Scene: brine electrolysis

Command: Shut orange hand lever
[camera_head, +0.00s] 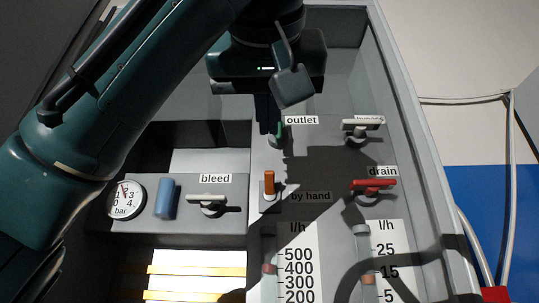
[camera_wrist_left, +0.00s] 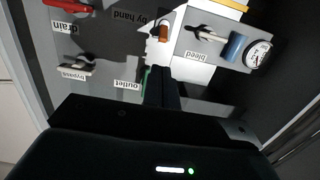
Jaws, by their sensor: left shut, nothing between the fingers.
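The orange hand lever (camera_head: 269,184) sits on a white stem beside the "by hand" label, at the centre of the panel. Its handle points up the picture, towards the outlet valve. It also shows in the left wrist view (camera_wrist_left: 163,34), near the top. My left gripper (camera_head: 268,127) is shut and empty. Its fingertips are at the green outlet lever (camera_head: 280,131), up the picture from the orange lever and apart from it. The fingers partly hide the green lever, and I cannot tell whether they touch it. My right gripper is in neither view.
The white bleed lever (camera_head: 207,200), blue cylinder (camera_head: 166,199) and pressure gauge (camera_head: 126,198) are to the left. The red drain lever (camera_head: 373,184) and pale bypass lever (camera_head: 361,125) are to the right. Flow scales (camera_head: 297,265) stand below. The grey cabinet wall (camera_head: 415,130) borders the right.

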